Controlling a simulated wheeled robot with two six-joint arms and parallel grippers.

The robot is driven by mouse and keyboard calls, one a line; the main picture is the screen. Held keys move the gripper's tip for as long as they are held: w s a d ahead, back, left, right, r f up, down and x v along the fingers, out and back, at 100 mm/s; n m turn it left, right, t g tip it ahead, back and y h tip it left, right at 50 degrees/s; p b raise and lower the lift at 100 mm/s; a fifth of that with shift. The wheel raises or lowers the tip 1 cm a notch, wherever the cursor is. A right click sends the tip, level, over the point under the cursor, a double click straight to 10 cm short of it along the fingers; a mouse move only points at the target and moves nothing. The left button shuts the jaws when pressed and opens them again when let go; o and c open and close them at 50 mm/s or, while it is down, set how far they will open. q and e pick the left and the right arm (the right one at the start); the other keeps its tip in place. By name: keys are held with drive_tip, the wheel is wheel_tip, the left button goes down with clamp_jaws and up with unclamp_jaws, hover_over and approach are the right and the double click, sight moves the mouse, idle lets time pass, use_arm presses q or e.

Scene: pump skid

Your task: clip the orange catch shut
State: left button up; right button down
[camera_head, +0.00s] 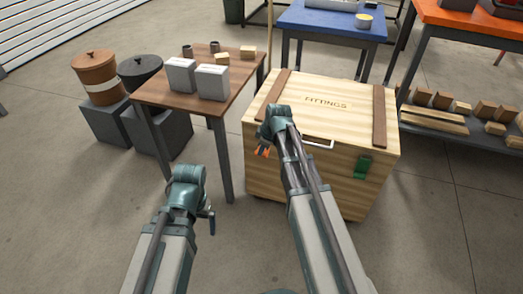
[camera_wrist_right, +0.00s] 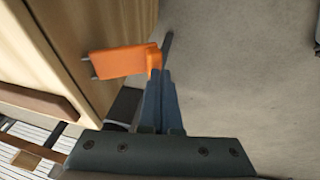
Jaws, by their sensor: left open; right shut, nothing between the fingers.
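The wooden crate marked FITTINGS (camera_head: 335,170) stands with its lid down. The orange catch (camera_head: 262,151) is at the left of its front, partly hidden by my right arm. In the right wrist view the orange catch (camera_wrist_right: 123,62) is a flat plate with two thin pins towards the crate wall. My right gripper (camera_wrist_right: 161,92) is shut and empty, its fingers close against the plate's outer end; I cannot tell whether they touch. Whether the catch is latched is unclear. A green catch (camera_head: 362,167) sits at the front right. My left gripper (camera_head: 210,221) is open, low and left of the crate.
A brown table (camera_head: 185,93) with two pale boxes stands left of the crate. Bins on grey blocks are further left. A blue table (camera_head: 330,24) and an orange-topped shelf bench (camera_head: 465,22) stand behind and right. The floor (camera_head: 80,220) at front left is clear.

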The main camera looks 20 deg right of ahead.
sight(262, 157)
wheel_tip(262, 157, down, 7)
drive_tip(key=t+h+b, duration=0.2)
drive_tip(key=t+b, duration=0.2)
drive_tip(key=b, duration=0.5)
drive_tip(key=shift+w+d+r+n+b, duration=0.15)
drive_tip(key=shift+w+d+n+b, duration=0.15)
drive_tip(key=shift+w+b, duration=0.1)
drive_tip(key=shift+r, duration=0.1)
drive_tip(key=shift+r+p, duration=0.7)
drive_tip(key=shift+p, duration=0.15)
